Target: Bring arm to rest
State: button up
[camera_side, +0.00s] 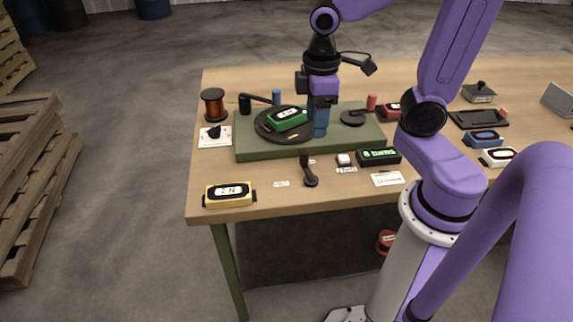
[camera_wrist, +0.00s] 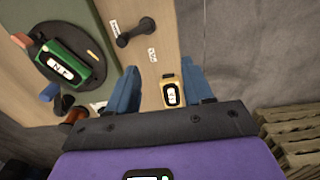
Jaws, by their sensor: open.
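My purple arm reaches over the wooden table (camera_side: 240,90). My gripper (camera_side: 318,128) has blue fingers and points down over the green platform (camera_side: 255,150), just right of a green device (camera_side: 287,117) on a round black turntable (camera_side: 262,132). In the wrist view my gripper (camera_wrist: 158,85) has its fingers spread apart with nothing held between them. A yellow device (camera_wrist: 172,92) shows beyond the fingers in that view. In the side view the yellow device (camera_side: 229,194) lies at the table's front left corner, apart from the gripper.
A copper spool (camera_side: 213,104) stands at the back left. Blue (camera_side: 484,138) and white (camera_side: 497,157) devices lie at right. The front edge middle is mostly clear.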

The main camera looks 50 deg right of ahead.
jog(key=s+a+f+n, duration=0.1)
jog(key=s+a+n, duration=0.2)
jog(key=s, duration=0.9)
jog(key=shift+s+a+n, duration=0.2)
jog(key=shift+a+n, duration=0.05)
jog(key=shift+n, duration=0.15)
jog(key=shift+f, duration=0.1)
dwell(1.0)
